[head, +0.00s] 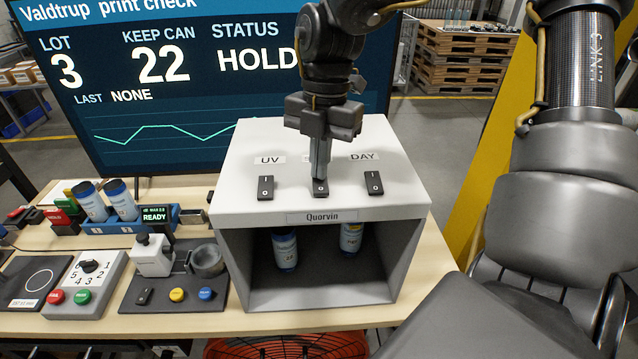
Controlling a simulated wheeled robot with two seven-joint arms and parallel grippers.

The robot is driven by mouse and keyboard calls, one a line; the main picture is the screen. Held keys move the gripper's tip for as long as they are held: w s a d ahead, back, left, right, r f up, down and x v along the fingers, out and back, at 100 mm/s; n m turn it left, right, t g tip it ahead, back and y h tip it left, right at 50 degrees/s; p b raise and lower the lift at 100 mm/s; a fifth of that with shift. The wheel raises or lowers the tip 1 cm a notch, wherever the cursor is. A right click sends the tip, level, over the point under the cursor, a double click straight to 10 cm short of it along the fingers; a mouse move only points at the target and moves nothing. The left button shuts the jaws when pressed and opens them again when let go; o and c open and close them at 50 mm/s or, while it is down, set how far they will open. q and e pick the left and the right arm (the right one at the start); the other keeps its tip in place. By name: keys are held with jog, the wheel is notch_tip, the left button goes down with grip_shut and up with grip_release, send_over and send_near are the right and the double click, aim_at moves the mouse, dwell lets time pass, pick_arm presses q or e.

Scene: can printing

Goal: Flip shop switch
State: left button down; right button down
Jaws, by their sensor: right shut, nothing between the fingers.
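A light grey box labelled Quorvin (235,165) stands on the table with three dark rocker switches on its sloped top. The left switch (265,188) is labelled UV and the right switch (373,183) is labelled DAY. The middle switch (320,191) has its label hidden behind my right gripper (319,174). That gripper points down, shut and empty, with its tips at the upper end of the middle switch. I cannot tell whether they touch it or which way it is tipped. My left gripper is out of view.
Two blue-and-white cans (284,250) (351,238) stand inside the box's open front. A large screen (160,75) reading HOLD stands behind. Left of the box are a can rack (100,228), a small fixture (150,256) with buttons, and a dial box (88,283).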

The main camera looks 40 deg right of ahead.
jog(key=shift+r+p, duration=2.1)
jog(key=shift+r, duration=1.35)
